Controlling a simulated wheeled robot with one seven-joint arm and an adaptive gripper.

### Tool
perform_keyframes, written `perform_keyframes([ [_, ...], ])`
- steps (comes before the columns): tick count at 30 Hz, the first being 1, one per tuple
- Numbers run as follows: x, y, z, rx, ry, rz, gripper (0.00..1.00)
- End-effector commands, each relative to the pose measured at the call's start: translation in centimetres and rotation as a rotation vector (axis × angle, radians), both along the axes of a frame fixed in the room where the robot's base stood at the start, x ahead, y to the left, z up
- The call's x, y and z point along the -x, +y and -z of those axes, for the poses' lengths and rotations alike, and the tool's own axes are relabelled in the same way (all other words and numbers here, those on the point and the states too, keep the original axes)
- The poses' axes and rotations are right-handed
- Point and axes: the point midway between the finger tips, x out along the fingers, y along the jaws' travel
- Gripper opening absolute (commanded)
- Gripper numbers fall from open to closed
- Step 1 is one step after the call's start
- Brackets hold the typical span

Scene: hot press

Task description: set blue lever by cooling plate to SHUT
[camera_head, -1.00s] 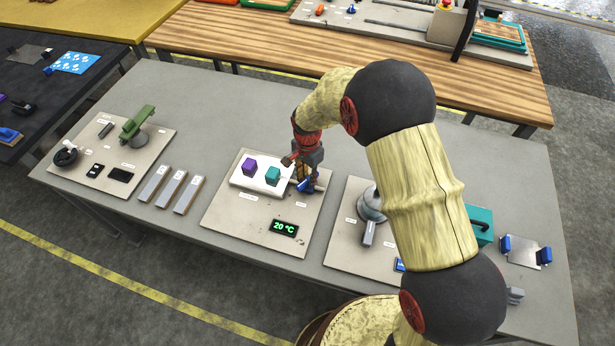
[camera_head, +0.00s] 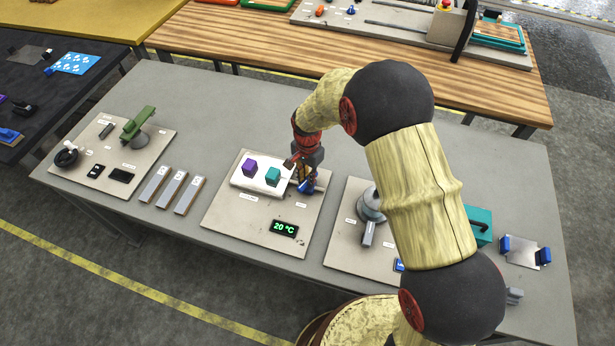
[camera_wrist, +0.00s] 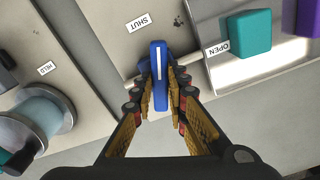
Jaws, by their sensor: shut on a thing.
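The blue lever (camera_wrist: 160,62) with a white stripe stands between my fingers in the wrist view. My gripper (camera_wrist: 162,92) is shut on it, one finger on each side. The SHUT label (camera_wrist: 138,22) lies to the upper left of the lever, and the OPEN label (camera_wrist: 217,48) lies to its right. In the head view my gripper (camera_head: 306,184) is at the right end of the white cooling plate (camera_head: 256,184), and only a bit of blue lever shows beneath it. The lever's pivot is hidden.
A purple block (camera_head: 249,168) and a teal block (camera_head: 272,176) sit on the cooling plate. A display (camera_head: 284,228) reads 20 °C in front. A board with a grey lever device (camera_head: 368,232) stands to the right. Three grey bars (camera_head: 172,188) lie left.

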Motion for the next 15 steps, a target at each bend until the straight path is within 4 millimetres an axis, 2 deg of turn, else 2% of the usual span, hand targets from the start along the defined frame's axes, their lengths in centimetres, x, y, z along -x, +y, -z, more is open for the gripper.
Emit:
perform_keyframes([
  [15,-0.01,0.01,-0.08,0.0,0.0,-0.317,0.0],
])
